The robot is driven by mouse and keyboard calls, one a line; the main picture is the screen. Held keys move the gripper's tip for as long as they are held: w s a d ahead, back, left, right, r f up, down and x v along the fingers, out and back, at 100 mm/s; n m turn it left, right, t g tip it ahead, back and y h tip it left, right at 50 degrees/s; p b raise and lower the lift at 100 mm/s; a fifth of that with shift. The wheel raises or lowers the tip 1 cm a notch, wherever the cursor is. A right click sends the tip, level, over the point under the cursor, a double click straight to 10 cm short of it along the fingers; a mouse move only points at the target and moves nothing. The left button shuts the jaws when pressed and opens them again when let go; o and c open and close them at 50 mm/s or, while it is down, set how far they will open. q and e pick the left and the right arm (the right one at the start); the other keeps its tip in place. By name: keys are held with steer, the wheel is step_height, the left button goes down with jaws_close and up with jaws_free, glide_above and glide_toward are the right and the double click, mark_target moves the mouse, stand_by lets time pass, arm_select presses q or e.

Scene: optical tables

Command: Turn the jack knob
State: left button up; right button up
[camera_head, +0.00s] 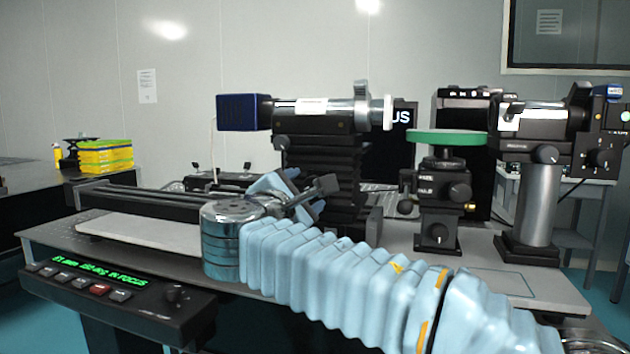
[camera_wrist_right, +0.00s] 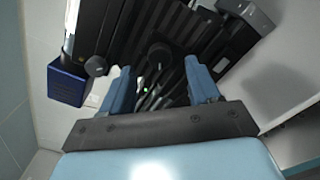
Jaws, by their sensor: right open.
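A black ridged jack stand (camera_head: 320,165) carries a tube with a blue end box (camera_head: 243,112). A dark knob (camera_head: 328,184) on a rod shows low at the stand's front. My right gripper (camera_head: 292,192) is beside this rod and knob, its blue fingers partly hidden by its own wrist. In the right wrist view, the blue fingers (camera_wrist_right: 158,68) are apart and nothing is gripped. The ridged stand lies beyond them, with a round knob (camera_wrist_right: 159,55) and dark rods in the gap between the fingers. Contact with the knob cannot be told. My left gripper is not in view.
A green disc (camera_head: 447,137) sits on a black stage with knobs, right of the stand. Another tube on a grey post (camera_head: 540,205) is farther right. A control box (camera_head: 115,300) with green text is at the front left. A pale board (camera_head: 150,235) lies on the table.

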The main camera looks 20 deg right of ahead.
mark_target(312, 186)
steer(key=p+x, duration=0.1)
steer(key=x, duration=0.4)
steer(key=shift+w+d, duration=0.25)
steer(key=shift+w, duration=0.05)
steer(key=c, duration=1)
steer(key=shift+f+m+b, duration=0.2)
steer(key=shift+m+b, duration=0.2)
steer(key=shift+b, duration=0.3)
steer(key=shift+r, duration=0.2)
steer(key=shift+c, duration=0.2)
steer(key=o, duration=1)
steer(key=shift+o, duration=0.2)
steer(key=shift+s+a, duration=0.1)
